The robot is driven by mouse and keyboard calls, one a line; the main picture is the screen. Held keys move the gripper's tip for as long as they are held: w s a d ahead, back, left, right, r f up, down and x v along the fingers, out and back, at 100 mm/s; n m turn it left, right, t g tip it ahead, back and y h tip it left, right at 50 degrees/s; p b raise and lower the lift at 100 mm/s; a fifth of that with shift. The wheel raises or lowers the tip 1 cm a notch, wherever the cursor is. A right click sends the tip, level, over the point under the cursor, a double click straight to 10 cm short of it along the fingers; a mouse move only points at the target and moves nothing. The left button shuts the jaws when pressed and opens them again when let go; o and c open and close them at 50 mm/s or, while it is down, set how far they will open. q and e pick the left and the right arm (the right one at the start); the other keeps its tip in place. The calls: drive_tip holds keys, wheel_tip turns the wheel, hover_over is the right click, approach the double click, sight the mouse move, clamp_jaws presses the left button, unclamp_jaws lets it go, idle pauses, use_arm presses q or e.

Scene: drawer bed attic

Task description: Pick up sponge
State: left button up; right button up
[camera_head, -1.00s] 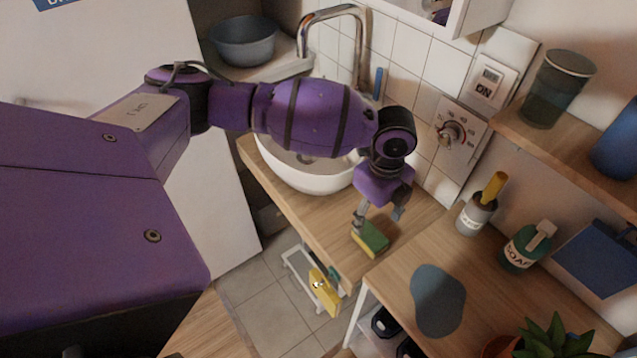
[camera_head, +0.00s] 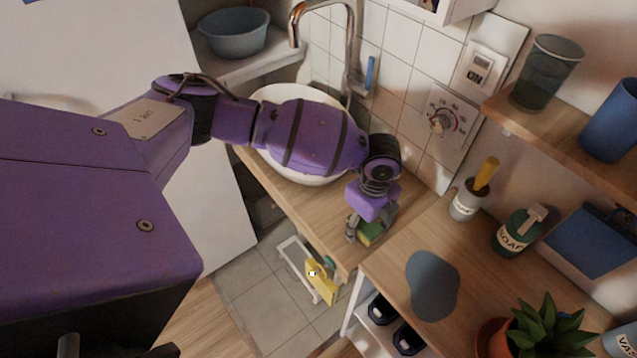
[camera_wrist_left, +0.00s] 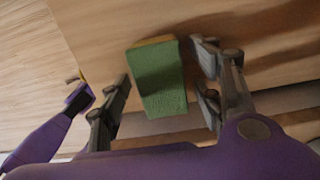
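The sponge (camera_head: 371,232), green with a yellow side, lies on the wooden counter (camera_head: 310,205) in front of the sink in the head view. My left gripper (camera_head: 368,229) is down over it, with its fingers on either side. In the left wrist view the sponge (camera_wrist_left: 160,80) sits between the open fingers of the left gripper (camera_wrist_left: 163,70). A gap shows on the right side; the left finger is close to the sponge's edge, and I cannot tell whether it touches.
The white sink (camera_head: 272,95) and its faucet (camera_head: 350,45) are behind my left arm. To the right, a wooden top holds a brush holder (camera_head: 465,203), a soap bottle (camera_head: 510,238), a grey-blue mat (camera_head: 433,285) and a plant (camera_head: 548,325). A shelf (camera_head: 560,150) juts out above.

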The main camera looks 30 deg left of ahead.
use_arm(q)
drive_tip(key=c, duration=0.8)
drive_tip(key=shift+w, duration=0.1)
drive_tip(key=shift+r, duration=0.2)
drive_tip(key=shift+c, duration=0.2)
drive_tip(key=shift+r, duration=0.2)
wheel_tip(320, 180, up, 2)
drive_tip(key=shift+r, duration=0.1)
drive_tip(key=s+d+r+p, duration=0.1)
drive_tip(key=s+d+r, duration=0.8)
drive_tip(key=s+r, duration=0.1)
drive_tip(key=shift+s, duration=0.4)
